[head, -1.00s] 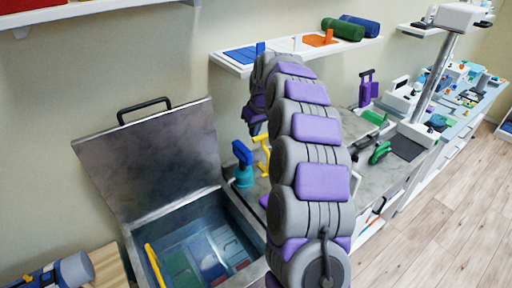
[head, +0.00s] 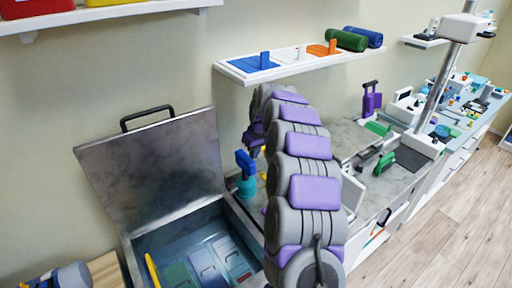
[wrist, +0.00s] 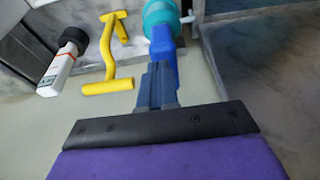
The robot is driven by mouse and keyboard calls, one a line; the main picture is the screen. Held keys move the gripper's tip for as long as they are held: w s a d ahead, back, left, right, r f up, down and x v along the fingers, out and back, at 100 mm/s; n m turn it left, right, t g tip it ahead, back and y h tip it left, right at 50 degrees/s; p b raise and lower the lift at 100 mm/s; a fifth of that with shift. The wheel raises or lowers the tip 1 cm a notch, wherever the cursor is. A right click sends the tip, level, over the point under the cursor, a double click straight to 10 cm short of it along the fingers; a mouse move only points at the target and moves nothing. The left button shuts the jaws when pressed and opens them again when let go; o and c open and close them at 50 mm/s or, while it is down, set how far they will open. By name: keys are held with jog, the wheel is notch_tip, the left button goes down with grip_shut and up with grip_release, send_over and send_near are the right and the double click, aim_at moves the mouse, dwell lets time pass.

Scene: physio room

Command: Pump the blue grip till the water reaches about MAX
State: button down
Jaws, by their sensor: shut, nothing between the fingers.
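The blue grip (head: 245,160) sits on top of an upright teal pump body (head: 246,186), beside the open metal tank (head: 135,245). In the wrist view the blue grip (wrist: 163,62) lies just beyond my gripper (wrist: 155,122), with the teal part (wrist: 161,14) above it in the picture. My gripper shows there as a purple pad with a black front edge; it is shut and empty. The grip's near end appears close to that edge, but I cannot tell whether they touch. My arm partly hides my gripper in the head view. No MAX mark or clear water level is readable.
The tank's grey lid (head: 155,160) stands raised against the wall. A white wall shelf (head: 300,57) hangs behind my arm.

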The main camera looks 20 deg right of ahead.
aim_at(254, 167)
jog(key=shift+x, duration=1.3)
notch_tip(254, 167, down, 5)
jog(key=shift+s+f+p, duration=0.1)
jog(key=shift+p, duration=0.35)
jog(key=shift+s+a+f, duration=0.1)
jog(key=shift+f, duration=0.15)
